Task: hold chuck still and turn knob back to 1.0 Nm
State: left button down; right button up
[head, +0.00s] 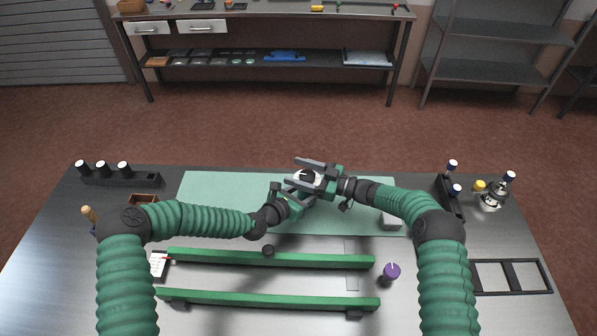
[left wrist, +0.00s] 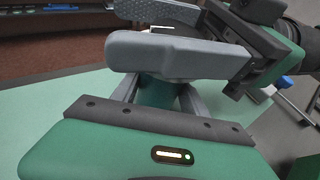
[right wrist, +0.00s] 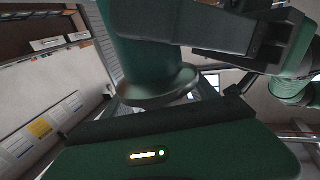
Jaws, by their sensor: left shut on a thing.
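The torque tool shows in the head view as a small round white and black top (head: 307,177) between my two grippers, above the green mat. Its green body shows in the left wrist view (left wrist: 158,92) between my left fingers, and large in the right wrist view (right wrist: 150,50). My left gripper (head: 292,197) is shut on the lower green body, which I take as the chuck side. My right gripper (head: 312,175) is at the top, its grey fingers either side of the round part; whether they grip it is unclear. The knob's scale is unreadable.
The green mat (head: 215,190) lies under my grippers. Two green rails (head: 270,259) run across the front, with a purple-topped knob (head: 392,271) at their right.

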pick_arm(q)
jog(key=shift+f, duration=0.15)
jog(key=shift+s, duration=0.1)
pick_arm(e)
jog(key=v, duration=1.2)
jog(key=shift+f, duration=0.15)
pick_arm(q)
jog(key=c, duration=0.5)
grip_release()
pick_arm(e)
jog(key=shift+w, duration=0.1)
